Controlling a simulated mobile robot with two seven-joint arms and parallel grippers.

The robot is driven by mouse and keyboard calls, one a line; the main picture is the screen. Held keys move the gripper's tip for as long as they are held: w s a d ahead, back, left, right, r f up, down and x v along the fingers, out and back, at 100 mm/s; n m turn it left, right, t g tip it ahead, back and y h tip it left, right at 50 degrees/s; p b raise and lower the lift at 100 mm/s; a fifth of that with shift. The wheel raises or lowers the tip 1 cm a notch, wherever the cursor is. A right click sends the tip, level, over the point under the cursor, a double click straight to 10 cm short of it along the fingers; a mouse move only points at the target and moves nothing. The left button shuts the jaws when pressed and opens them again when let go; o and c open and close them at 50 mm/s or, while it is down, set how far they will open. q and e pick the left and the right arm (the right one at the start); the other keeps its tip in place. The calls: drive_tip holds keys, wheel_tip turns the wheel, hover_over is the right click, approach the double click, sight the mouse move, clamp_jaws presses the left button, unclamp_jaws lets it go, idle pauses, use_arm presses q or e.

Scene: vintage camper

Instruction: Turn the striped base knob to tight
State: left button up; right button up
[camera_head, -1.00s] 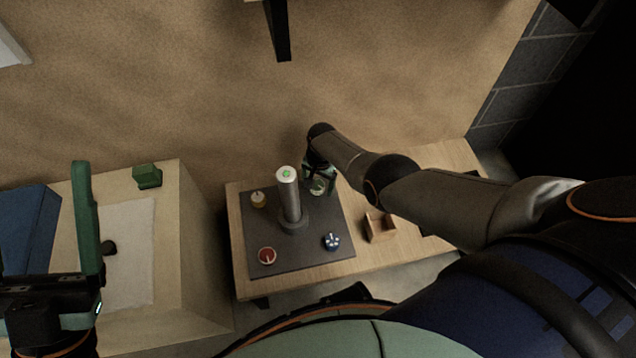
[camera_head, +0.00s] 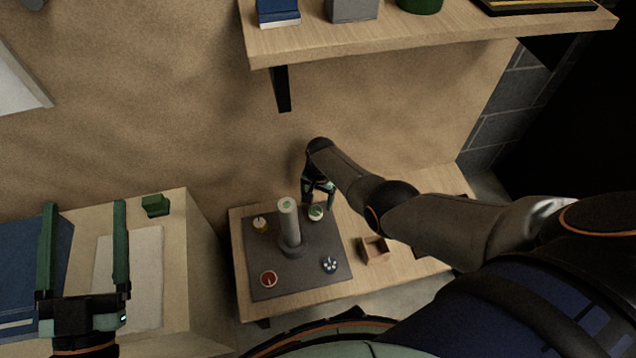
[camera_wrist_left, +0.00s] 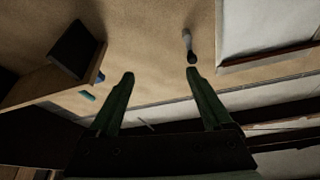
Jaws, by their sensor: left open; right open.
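A dark base plate (camera_head: 258,256) on a wooden table carries an upright grey post (camera_head: 290,222) with a green-marked top. Small round knobs stand around the post: yellowish (camera_head: 261,224), pale green (camera_head: 316,213), red with a light bar (camera_head: 268,279), and blue with white marks (camera_head: 330,265). Which one is striped is too small to tell. My right gripper (camera_head: 318,197) is open, fingers down, at the pale green knob; contact cannot be told. My left gripper (camera_head: 85,205) is open and empty above the left counter. Its fingers also show in the left wrist view (camera_wrist_left: 160,73).
A small open wooden box (camera_head: 375,250) sits right of the plate. The left counter holds a white cloth (camera_head: 145,270), a green block (camera_head: 155,205) and a blue item (camera_head: 22,270). A loaded wall shelf (camera_head: 400,38) with a dark bracket overhangs behind the table.

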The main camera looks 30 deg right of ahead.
use_arm(q)
drive_tip(key=s+f+n+g+y+p, duration=0.2)
drive_tip(key=f+g, duration=0.3)
drive_tip(key=f, duration=0.7)
drive_tip(key=s+f+n+g+y+p, duration=0.2)
drive_tip(key=f+g, duration=0.4)
drive_tip(key=f, duration=0.7)
drive_tip(key=shift+s+a+f+y, duration=0.3)
drive_tip(key=shift+s+y, duration=0.2)
drive_tip(key=shift+s, duration=0.55)
drive_tip(key=shift+w, duration=0.1)
